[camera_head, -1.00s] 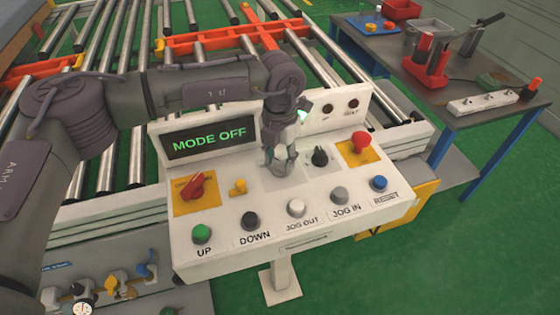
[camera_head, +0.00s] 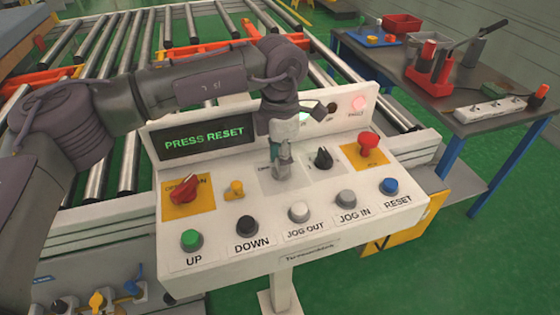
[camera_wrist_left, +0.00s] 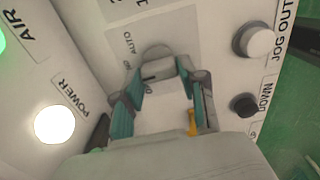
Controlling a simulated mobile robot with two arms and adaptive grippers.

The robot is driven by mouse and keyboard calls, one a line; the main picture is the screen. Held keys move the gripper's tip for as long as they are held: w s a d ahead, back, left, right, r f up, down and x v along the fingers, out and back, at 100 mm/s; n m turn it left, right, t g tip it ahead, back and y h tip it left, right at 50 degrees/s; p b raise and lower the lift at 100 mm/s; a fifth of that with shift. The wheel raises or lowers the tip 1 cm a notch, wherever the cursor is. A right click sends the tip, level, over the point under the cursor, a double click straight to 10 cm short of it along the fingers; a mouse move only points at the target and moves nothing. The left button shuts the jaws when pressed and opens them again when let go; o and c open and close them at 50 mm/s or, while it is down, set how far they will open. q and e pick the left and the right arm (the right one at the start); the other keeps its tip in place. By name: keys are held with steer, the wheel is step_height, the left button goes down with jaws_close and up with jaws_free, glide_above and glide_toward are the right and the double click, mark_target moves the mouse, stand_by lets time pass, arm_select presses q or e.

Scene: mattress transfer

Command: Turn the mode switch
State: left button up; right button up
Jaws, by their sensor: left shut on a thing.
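The control panel (camera_head: 300,240) has a display (camera_head: 208,140) that reads PRESS RESET in green. My left gripper (camera_head: 282,165) is lowered onto the panel's grey label plate, between the yellow knob and a black selector knob. It covers most of the mode switch in the head view. In the left wrist view my left gripper (camera_wrist_left: 168,85) is shut on the mode switch (camera_wrist_left: 158,66), a grey knob by the AUTO label. The fingers hide part of the knob and its labels. My right gripper is not in view.
A red rotary switch (camera_head: 184,190), yellow knob (camera_head: 235,190), black selector (camera_head: 322,158) and red emergency button (camera_head: 368,144) surround the gripper. Front buttons include the blue RESET button (camera_head: 389,187). Roller conveyors lie behind; a tool table (camera_head: 450,85) stands right.

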arm_select(q)
steer(key=shift+r, duration=0.1)
stand_by(0.4)
steer(key=o, duration=1.1)
steer(key=shift+o, duration=0.2)
step_height(320, 180, up, 12)
